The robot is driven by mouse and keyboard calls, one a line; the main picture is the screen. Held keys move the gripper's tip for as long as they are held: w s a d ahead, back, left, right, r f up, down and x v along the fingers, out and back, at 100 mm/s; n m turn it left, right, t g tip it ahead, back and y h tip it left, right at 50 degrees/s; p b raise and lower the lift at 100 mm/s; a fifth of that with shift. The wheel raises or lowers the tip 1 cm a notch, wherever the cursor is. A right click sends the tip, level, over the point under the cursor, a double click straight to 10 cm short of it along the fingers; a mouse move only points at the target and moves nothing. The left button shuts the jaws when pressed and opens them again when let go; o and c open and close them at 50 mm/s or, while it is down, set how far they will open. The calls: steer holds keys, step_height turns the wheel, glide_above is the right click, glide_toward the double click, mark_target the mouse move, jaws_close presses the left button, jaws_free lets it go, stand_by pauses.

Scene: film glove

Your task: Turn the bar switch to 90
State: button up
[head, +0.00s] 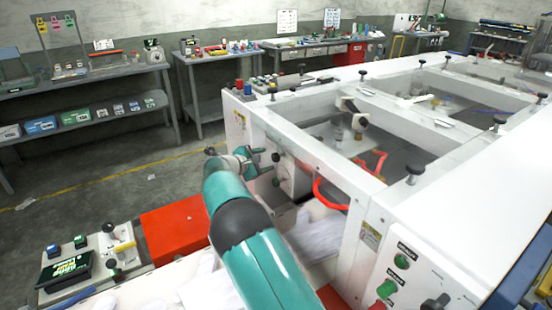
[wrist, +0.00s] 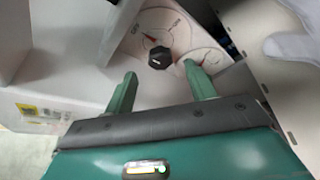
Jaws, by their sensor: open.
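A second dial (wrist: 208,58) is partly hidden behind the right finger. In the head view my gripper (head: 248,158) is beside the side panel of the white machine (head: 340,185); a dial (head: 285,175) shows just right of it.
A red hose (head: 328,196) loops at the machine's opening. Green buttons (head: 402,261) and a black knob (head: 437,301) are on the near panel. A red box (head: 175,228) and a small control board (head: 95,262) stand at left. White cloth-like gloves (wrist: 292,46) show at right.

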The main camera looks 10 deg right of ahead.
mark_target(274, 158)
steer(key=x, duration=0.6)
steer(key=shift+w+d, duration=0.1)
steer(key=shift+w, duration=0.05)
steer(key=c, duration=1)
steer(key=shift+o, duration=0.2)
